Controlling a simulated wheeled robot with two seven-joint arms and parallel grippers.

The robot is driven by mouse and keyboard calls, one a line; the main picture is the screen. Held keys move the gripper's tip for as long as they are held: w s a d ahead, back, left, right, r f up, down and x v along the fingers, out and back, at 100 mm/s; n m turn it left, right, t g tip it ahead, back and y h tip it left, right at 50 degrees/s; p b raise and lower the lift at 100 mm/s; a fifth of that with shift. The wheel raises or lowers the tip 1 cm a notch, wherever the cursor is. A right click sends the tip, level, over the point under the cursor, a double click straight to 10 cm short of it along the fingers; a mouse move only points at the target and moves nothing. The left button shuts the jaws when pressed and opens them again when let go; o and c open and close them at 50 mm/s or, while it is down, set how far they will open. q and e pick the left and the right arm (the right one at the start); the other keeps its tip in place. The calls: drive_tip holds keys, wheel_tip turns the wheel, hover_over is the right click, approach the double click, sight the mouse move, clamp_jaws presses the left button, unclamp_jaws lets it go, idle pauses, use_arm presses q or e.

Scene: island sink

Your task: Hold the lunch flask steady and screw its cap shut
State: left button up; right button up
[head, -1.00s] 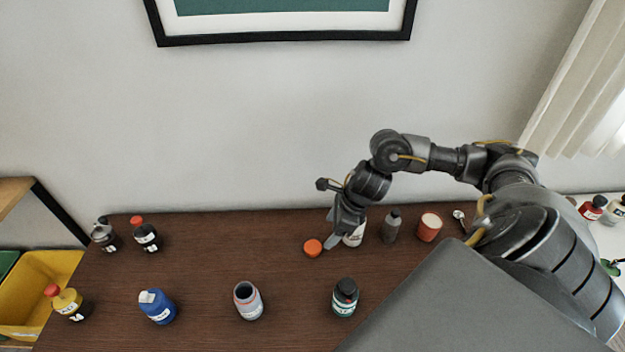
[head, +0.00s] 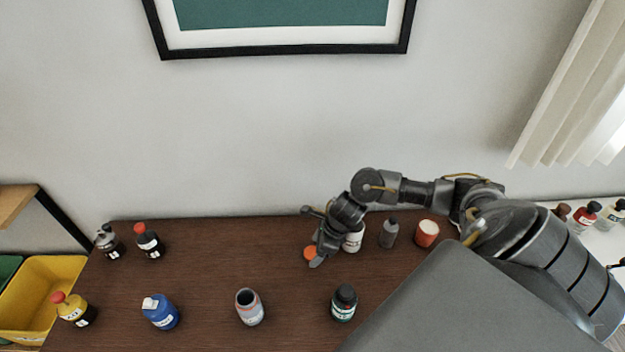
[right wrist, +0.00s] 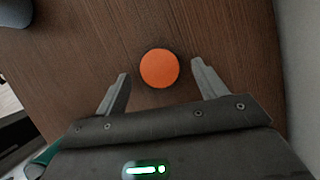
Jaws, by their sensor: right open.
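The orange round cap (head: 310,254) lies flat on the brown table. In the right wrist view the cap (right wrist: 160,68) sits between my right gripper's two spread fingers, with a gap on each side. My right gripper (head: 316,257) is open and empty at the cap, partly covering it in the head view. An open-mouthed grey-white container with an orange-red band (head: 250,308), which looks like the lunch flask, stands upright near the table's front middle. No cap is on it and no gripper touches it. My left gripper is not in view.
A dark green-labelled bottle (head: 344,303) and a blue bottle (head: 160,312) stand in front. The table's middle left (head: 210,255) is clear.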

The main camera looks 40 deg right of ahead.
drive_tip(key=shift+w+a+f, duration=0.1)
drive_tip(key=shift+f, duration=0.4)
drive_tip(key=c, duration=1)
drive_tip(key=shift+r, duration=0.15)
drive_tip(key=shift+c, duration=0.2)
